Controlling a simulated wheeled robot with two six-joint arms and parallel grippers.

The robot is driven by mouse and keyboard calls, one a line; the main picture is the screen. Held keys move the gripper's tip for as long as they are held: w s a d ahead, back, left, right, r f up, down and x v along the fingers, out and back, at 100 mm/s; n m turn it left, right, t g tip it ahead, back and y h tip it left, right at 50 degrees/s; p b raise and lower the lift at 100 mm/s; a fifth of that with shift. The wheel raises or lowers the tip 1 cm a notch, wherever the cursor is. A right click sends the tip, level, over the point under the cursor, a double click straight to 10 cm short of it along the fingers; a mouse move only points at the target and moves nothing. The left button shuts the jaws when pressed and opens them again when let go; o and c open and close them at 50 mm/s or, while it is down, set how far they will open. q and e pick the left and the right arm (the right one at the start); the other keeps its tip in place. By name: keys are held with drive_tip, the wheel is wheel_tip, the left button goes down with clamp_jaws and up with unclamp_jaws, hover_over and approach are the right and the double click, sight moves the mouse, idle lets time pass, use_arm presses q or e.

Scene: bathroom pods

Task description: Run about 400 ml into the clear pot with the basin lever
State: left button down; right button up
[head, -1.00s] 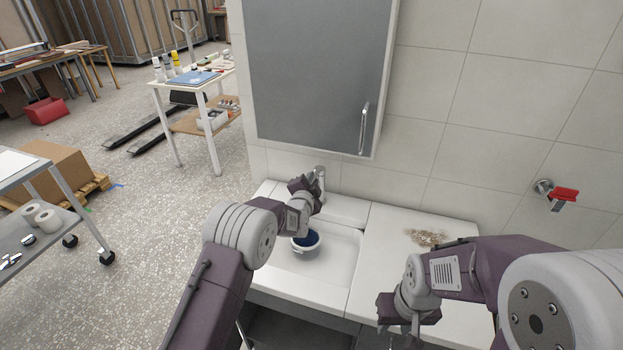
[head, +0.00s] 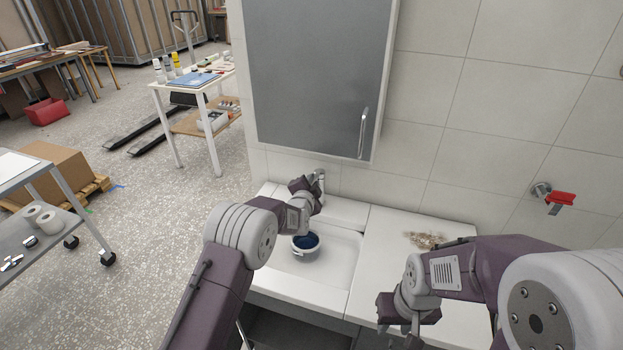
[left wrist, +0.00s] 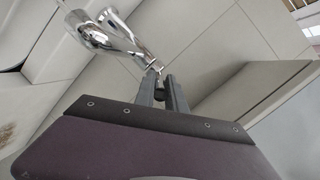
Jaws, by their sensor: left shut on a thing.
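The basin (head: 335,268) is white and set in a counter. Its chrome tap (head: 320,180) stands at the back, partly hidden by my left gripper. The tap also shows in the left wrist view (left wrist: 105,28), with its thin lever reaching to my fingertips. My left gripper (head: 314,190) is shut on the lever. The pot (head: 305,252) stands in the basin below the gripper, with a pale rim and dark blue inside. Its level marks and any water stream cannot be made out. My right gripper (head: 405,322) hangs over the counter's front right, away from the pot; its jaws are unclear.
A grey mirrored cabinet (head: 315,75) hangs on the wall above the basin. A brownish speckled patch (head: 426,240) lies on the counter at right. A red-handled fitting (head: 560,197) is on the right wall. The counter's middle (head: 385,250) is clear.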

use_arm(q)
drive_tip(key=shift+w+r, duration=0.1)
drive_tip(key=shift+r, duration=0.1)
drive_tip(key=c, duration=1.4)
unclamp_jaws()
use_arm(e)
drive_tip(key=shift+r, duration=0.35)
use_arm(q)
drive_tip(key=b+v, duration=0.2)
drive_tip(key=v, duration=0.7)
drive_tip(key=shift+r, duration=0.2)
use_arm(e)
drive_tip(key=shift+f, duration=0.8)
